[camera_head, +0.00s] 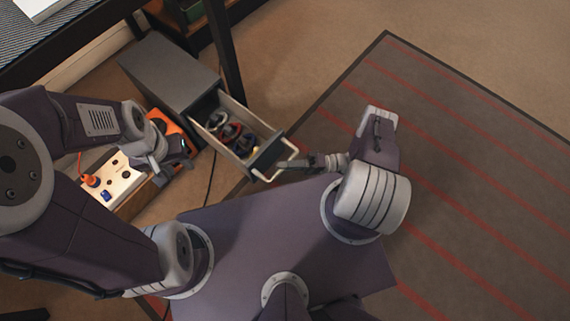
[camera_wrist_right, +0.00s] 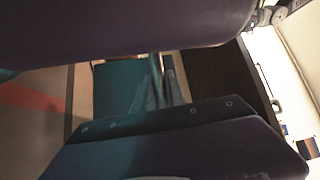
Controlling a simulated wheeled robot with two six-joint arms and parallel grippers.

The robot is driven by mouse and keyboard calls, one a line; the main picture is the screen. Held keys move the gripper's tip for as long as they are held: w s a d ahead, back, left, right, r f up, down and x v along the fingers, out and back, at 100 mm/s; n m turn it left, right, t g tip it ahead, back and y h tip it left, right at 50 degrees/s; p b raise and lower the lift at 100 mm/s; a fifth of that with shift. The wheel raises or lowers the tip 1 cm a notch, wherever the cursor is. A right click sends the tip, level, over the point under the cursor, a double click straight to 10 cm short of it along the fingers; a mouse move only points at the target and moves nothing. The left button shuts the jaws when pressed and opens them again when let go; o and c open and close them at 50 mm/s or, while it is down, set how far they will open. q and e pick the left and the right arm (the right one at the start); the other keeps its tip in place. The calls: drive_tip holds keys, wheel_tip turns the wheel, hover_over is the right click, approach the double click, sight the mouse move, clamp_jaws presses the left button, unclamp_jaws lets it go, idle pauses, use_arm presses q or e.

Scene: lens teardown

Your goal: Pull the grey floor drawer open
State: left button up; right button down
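The grey floor drawer unit (camera_head: 172,72) stands on the floor at upper left in the head view. Its drawer (camera_head: 262,128) is slid out toward the lower right and shows several small items inside. The pale loop handle (camera_head: 291,147) is on the drawer front. My right gripper (camera_head: 305,163) is at this handle, overlapping its right side; contact is unclear. In the right wrist view a gap shows between its two fingers (camera_wrist_right: 165,80), with a dark teal surface beyond. My left gripper (camera_head: 160,150) is far from the handle, left of the drawer; its finger gap is unclear.
A lit box (camera_head: 122,182) with an orange plug lies beneath my left arm. A dark table leg (camera_head: 225,60) stands just behind the drawer unit. A dark rug with red stripes (camera_head: 460,150) covers the open floor at right.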

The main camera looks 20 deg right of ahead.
drive_tip(key=shift+s+a, duration=0.15)
drive_tip(key=shift+s, duration=0.1)
drive_tip(key=c, duration=1.4)
unclamp_jaws()
drive_tip(key=shift+o, duration=0.2)
drive_tip(key=shift+w, duration=0.1)
drive_tip(key=shift+d, duration=0.2)
drive_tip(key=v, duration=0.8)
drive_tip(key=shift+d+b, duration=0.3)
drive_tip(key=shift+d, duration=0.05)
drive_tip(key=shift+f, duration=0.1)
